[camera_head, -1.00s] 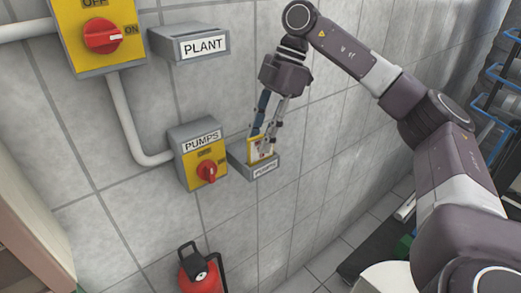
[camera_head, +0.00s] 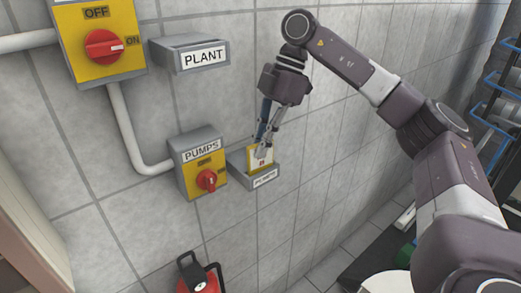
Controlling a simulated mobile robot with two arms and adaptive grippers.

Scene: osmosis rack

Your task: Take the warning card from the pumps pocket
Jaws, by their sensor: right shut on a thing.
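The pumps pocket (camera_head: 264,180) is a small grey wall holder with a PUMPS label, right of the yellow pumps switch box (camera_head: 200,163) with its red knob. The yellow-edged warning card (camera_head: 254,156) stands in the pocket, its upper part showing above the rim and its lower part hidden. My right gripper (camera_head: 263,150) reaches down from above and is shut on the card's upper part; its fingers cover some of the card. My left gripper is not in view.
A grey PLANT pocket (camera_head: 190,54) is on the wall above, beside a larger yellow switch box (camera_head: 100,42). A grey pipe (camera_head: 128,130) runs between the boxes. A rack with blue parts (camera_head: 492,105) stands at right.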

